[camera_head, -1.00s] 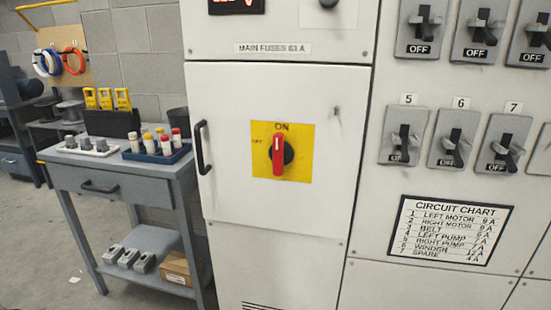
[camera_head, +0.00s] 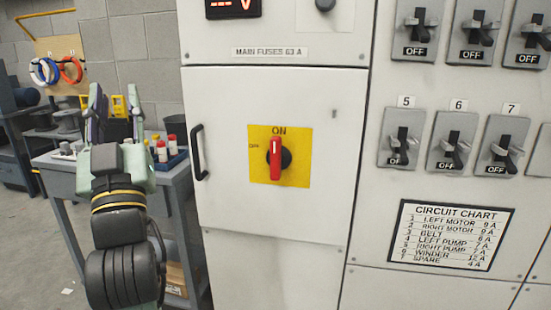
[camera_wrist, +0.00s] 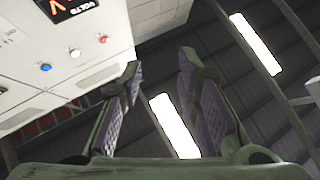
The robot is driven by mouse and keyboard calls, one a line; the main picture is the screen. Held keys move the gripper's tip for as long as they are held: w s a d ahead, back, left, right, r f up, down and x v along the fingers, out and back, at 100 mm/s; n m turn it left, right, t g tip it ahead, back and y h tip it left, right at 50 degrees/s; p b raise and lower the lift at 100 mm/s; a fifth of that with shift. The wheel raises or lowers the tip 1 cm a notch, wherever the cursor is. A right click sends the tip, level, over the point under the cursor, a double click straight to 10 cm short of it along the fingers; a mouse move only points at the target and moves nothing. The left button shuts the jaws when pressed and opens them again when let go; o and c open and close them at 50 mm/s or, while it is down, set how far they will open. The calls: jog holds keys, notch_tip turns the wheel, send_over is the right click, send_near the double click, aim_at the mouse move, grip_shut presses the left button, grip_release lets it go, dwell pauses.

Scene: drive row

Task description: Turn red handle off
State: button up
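The red handle (camera_head: 275,158) sits on a black round base on a yellow plate (camera_head: 300,172) on the white cabinet door. It stands upright, lined up with the ON mark above it; OFF is marked to its left. My gripper (camera_head: 115,97) is at the left in the head view, left of the cabinet and apart from the handle, with its fingers pointing up. In the wrist view my gripper (camera_wrist: 160,85) has its two fingers spread with nothing between them. The handle is not visible in the wrist view.
The cabinet door has a black pull handle (camera_head: 199,152) on its left. A grey side table (camera_head: 60,175) with fuses stands behind my arm. Breaker switches (camera_head: 402,138) and a circuit chart (camera_head: 450,236) are on the right panel. Space before the door is clear.

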jog(key=shift+o, duration=1)
jog(key=w+d+f+m+g+h, duration=0.3)
jog(key=w+d+f+m+h, duration=0.2)
jog(key=w+d+f+h, duration=0.3)
jog(key=w+d+h+b, duration=0.1)
jog(key=w+d+h, duration=0.1)
jog(key=d, duration=0.2)
jog(key=shift+w+f, duration=0.2)
jog(key=shift+w, duration=0.2)
jog(key=m+g+h, duration=0.3)
jog(key=g+h, duration=0.1)
send_near(275, 152)
jog(key=w, duration=0.1)
jog(key=shift+y, duration=0.3)
jog(key=p+x, duration=0.1)
jog(key=x, duration=0.9)
jog(key=shift+w+d+r+p, duration=0.1)
jog(key=shift+w+d+p, duration=0.05)
jog(key=shift+d+p, duration=0.15)
jog(key=shift+c, duration=0.4)
grip_shut()
